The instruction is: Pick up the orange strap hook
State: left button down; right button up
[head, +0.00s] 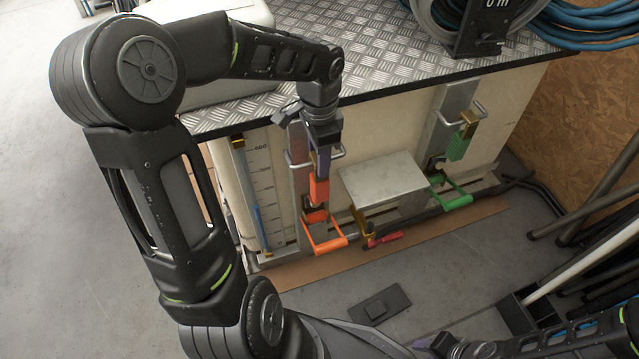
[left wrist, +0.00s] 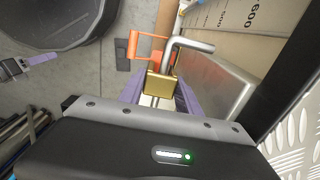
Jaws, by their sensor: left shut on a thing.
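The orange strap hook has an orange body (head: 319,190) that hangs at the cream cabinet's front in the head view. In the left wrist view its brass block (left wrist: 161,86) sits between my purple fingers. My left gripper (head: 321,160) points down and is shut on the hook's top. A bent silver bar (left wrist: 187,44) passes close beside the brass block; I cannot tell whether they touch. Below the hook is an orange ratchet handle (head: 327,243), which also shows in the left wrist view (left wrist: 133,47). My right gripper (head: 445,343) shows only partly at the bottom edge.
A green strap hook (head: 457,147) and green handle (head: 458,195) are at the right. A grey metal box (head: 382,178) juts out between the two straps, with a red handle (head: 385,238) below. The checker-plate top (head: 380,60) overhangs. Poles (head: 607,190) lean at the right.

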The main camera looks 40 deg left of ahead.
pick_arm(q)
jog(key=shift+r, duration=0.1)
dwell(0.4)
jog(key=shift+r+p, duration=0.3)
jog(key=shift+r, duration=0.2)
notch_tip(320, 180, up, 3)
jog(key=shift+d+f+p, duration=0.1)
jog(key=shift+d+p, duration=0.05)
jog(key=shift+p, duration=0.45)
jog(key=s+d+p, duration=0.1)
jog(key=s+d, duration=0.9)
jog(key=d, duration=0.4)
jog(key=shift+s+d+f, duration=0.15)
jog(key=shift+d+f, duration=0.1)
